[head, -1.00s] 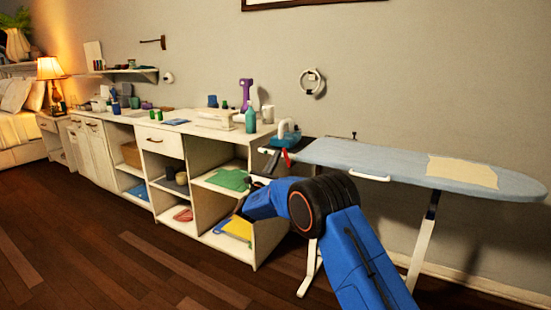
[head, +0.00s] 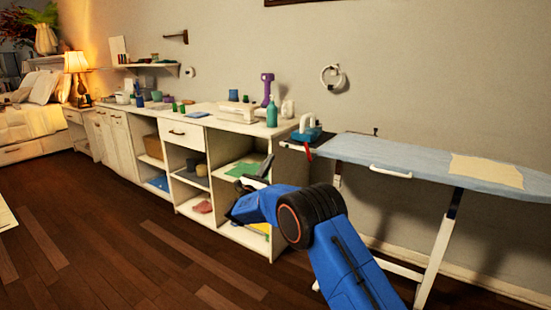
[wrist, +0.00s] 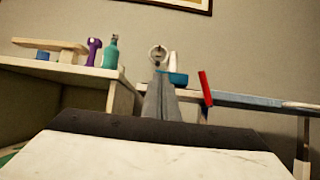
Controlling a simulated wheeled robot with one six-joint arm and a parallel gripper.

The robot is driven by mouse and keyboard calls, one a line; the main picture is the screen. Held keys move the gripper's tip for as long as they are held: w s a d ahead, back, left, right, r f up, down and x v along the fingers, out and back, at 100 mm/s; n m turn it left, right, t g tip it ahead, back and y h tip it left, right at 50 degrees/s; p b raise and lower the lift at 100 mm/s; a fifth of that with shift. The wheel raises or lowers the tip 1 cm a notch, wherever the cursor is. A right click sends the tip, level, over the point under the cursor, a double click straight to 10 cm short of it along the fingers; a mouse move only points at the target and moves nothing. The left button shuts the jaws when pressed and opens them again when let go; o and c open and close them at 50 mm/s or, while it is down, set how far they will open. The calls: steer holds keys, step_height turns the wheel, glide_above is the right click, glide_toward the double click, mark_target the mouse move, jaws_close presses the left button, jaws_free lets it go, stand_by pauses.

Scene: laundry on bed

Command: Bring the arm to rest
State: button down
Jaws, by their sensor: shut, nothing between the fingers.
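My blue arm (head: 350,265) reaches up from the bottom of the head view, bent at its dark joint. My gripper (head: 265,168) is small there, in front of the open shelves. In the wrist view my gripper (wrist: 161,80) shows its grey fingers together with nothing held. They point toward the wall, with the iron (wrist: 176,78) behind them. The iron also shows in the head view (head: 307,133), at the left end of the ironing board (head: 400,160).
The white cabinet (head: 220,124) with open shelves runs along the wall, bottles on top. A teal bottle (wrist: 111,52) and a purple item (wrist: 93,51) stand left of my fingers in the wrist view. A bed (head: 25,125) is far left.

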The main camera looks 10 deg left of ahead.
steer(key=shift+s+a, duration=0.1)
steer(key=shift+s, duration=0.05)
steer(key=shift+r, duration=0.1)
steer(key=w+d+r+n+g+y, duration=0.25)
steer(key=d+r+n+y, duration=0.65)
steer(key=d+r+n, duration=0.5)
steer(key=s+d+r+n+g+y, duration=0.45)
steer(key=s+d+n, duration=0.55)
steer(key=d, duration=0.3)
steer(key=s+d+f+n+g+h, duration=0.1)
steer(key=s+d+f+n+g, duration=0.25)
steer(key=s+d, duration=0.6)
steer(key=s+d+f+n+g+h, duration=0.1)
steer(key=s+d+f+n+g, duration=0.3)
steer(key=s, duration=0.9)
steer(key=s+d+f+n+g+h, duration=0.1)
steer(key=s+d+f, duration=0.4)
steer(key=s, duration=0.6)
steer(key=s+d+f+n+g+h, duration=0.1)
steer(key=s+d+f+n, duration=0.3)
steer(key=s, duration=0.6)
steer(key=s+d+f+n+g+h, duration=0.1)
steer(key=s+d+f+n+g, duration=0.1)
steer(key=s+d+f, duration=0.4)
steer(key=s+n, duration=0.1)
steer(key=s, duration=0.4)
steer(key=shift+s+d+f, duration=0.2)
steer(key=shift+s, duration=0.1)
